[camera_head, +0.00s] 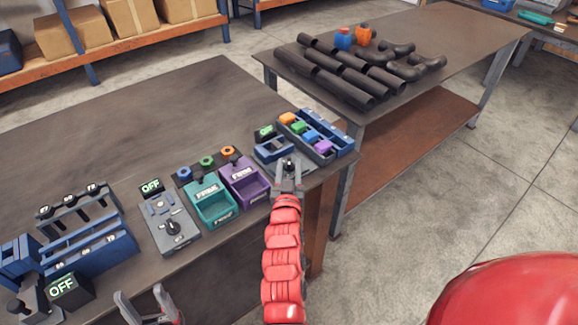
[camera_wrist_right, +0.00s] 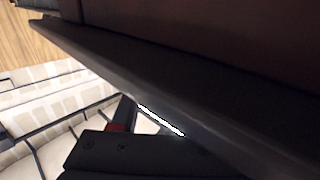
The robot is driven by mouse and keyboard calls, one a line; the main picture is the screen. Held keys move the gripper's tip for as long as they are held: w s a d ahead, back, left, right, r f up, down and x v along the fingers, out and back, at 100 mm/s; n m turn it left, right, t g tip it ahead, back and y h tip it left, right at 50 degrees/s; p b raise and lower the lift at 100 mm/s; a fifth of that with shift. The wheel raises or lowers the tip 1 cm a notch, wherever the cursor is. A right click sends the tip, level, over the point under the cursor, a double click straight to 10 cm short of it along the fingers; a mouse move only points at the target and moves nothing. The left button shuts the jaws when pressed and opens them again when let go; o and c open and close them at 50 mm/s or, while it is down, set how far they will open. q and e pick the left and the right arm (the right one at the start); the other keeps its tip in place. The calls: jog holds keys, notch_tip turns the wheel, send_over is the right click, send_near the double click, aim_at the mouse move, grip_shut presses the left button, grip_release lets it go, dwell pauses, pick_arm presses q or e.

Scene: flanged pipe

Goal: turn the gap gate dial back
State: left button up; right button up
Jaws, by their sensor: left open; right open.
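Toward the table's right end stands a grey unit with a lit ON sign (camera_head: 265,132) and a blue block (camera_head: 273,150). A small dark dial (camera_head: 288,163) shows at its near end, mostly hidden by my right gripper (camera_head: 288,170), whose open fingers are at either side of it. I cannot tell whether they touch it. A similar grey unit (camera_head: 178,241) further left has a black dial (camera_head: 172,228) and an OFF sign (camera_head: 150,186). My left gripper (camera_head: 143,297) is open and empty at the table's front edge.
A teal bin (camera_head: 213,206) and a purple bin (camera_head: 245,186) stand left of my right gripper. A blue rack (camera_head: 318,135) with coloured blocks stands just behind it. Blue racks (camera_head: 85,252) fill the left end. The right wrist view shows mostly a dark edge (camera_wrist_right: 190,80).

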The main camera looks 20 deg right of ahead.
grip_shut()
jog(key=shift+r+p, duration=0.2)
jog(key=shift+p, duration=0.3)
jog(key=n+y+p, duration=0.1)
jog(key=y+p, duration=0.1)
jog(key=p, duration=0.3)
jog(key=n+y+p, duration=0.2)
jog(key=y+p, duration=0.1)
jog(key=p, duration=0.1)
jog(key=n+y+p, duration=0.2)
jog(key=y+p, duration=0.1)
jog(key=p, duration=0.2)
jog(key=shift+d+r+t+p, duration=0.15)
jog(key=shift+d+t+p, duration=0.2)
jog(key=shift+d+t, duration=0.05)
jog(key=shift+n+y+p, duration=0.5)
jog(key=shift+n+y, duration=0.2)
jog(key=shift+y, duration=0.3)
jog(key=shift+d+f+n+g+y+p, duration=0.2)
jog(key=shift+n+g+y+p, duration=0.15)
jog(key=shift+n+y, duration=0.5)
jog(key=shift+y, duration=0.45)
